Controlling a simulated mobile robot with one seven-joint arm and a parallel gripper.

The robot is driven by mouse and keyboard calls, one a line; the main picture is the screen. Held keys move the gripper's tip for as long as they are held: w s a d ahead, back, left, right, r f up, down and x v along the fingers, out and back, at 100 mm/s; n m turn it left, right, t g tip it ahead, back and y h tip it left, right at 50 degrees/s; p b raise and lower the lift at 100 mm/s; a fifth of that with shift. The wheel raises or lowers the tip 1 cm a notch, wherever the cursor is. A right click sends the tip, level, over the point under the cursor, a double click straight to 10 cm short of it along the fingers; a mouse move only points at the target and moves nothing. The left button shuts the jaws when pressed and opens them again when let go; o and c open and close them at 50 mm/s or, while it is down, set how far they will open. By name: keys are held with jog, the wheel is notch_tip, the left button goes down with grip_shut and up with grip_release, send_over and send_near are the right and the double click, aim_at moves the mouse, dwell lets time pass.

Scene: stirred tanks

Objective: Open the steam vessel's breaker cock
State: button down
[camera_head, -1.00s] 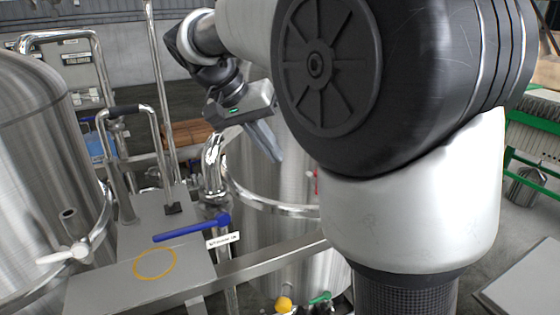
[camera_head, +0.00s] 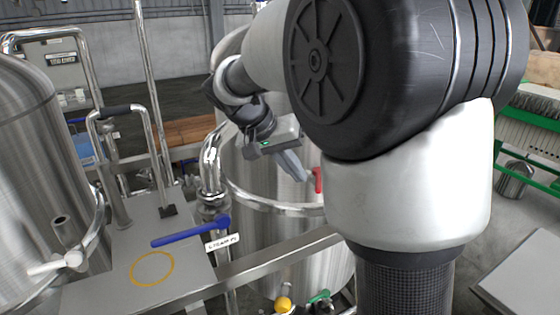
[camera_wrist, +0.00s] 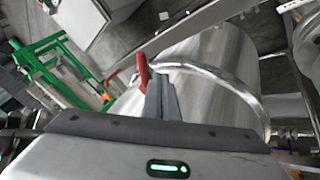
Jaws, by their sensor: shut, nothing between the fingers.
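The steel steam vessel (camera_head: 265,232) stands in the middle of the head view, partly behind my arm. A red handle (camera_head: 318,181) stands upright at its rim, partly hidden by my arm; it looks like the breaker cock. My gripper (camera_head: 299,176) is shut and empty, its fingers pointing down just left of the handle. In the wrist view, the red handle (camera_wrist: 142,70) stands beside the closed fingertips (camera_wrist: 160,82), close to them. I cannot tell whether they touch. The handle's base is hidden.
A blue lever (camera_head: 190,232) with a white tag sits on the pipe left of the vessel. A yellow knob (camera_head: 283,304) is low in front. Green racks (camera_head: 535,150) stand at right.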

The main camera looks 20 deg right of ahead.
aim_at(318, 180)
jog(key=shift+s+d+f, duration=0.1)
jog(key=shift+s+d, duration=0.1)
jog(key=shift+d, duration=0.25)
jog(key=shift+s+d+f, duration=0.1)
jog(key=shift+s+d, duration=0.1)
jog(key=shift+d, duration=0.2)
jog(key=shift+s+d+n+t+b, duration=0.2)
jog(key=shift+s+n+t+b, duration=0.1)
jog(key=shift+n+b, duration=0.25)
jog(key=shift+s+d+n+t+y+b, duration=0.3)
jog(key=shift+s+d+n+t+b, duration=0.3)
jog(key=shift+n, duration=0.35)
jog(key=shift+s+d+b, duration=0.25)
jog(key=shift+d+b, duration=0.4)
jog(key=shift+d, duration=0.05)
jog(key=shift+r, duration=0.1)
jog(key=shift+w+a, duration=0.5)
jog(key=shift+w, duration=0.1)
jog(key=shift+a, duration=0.1)
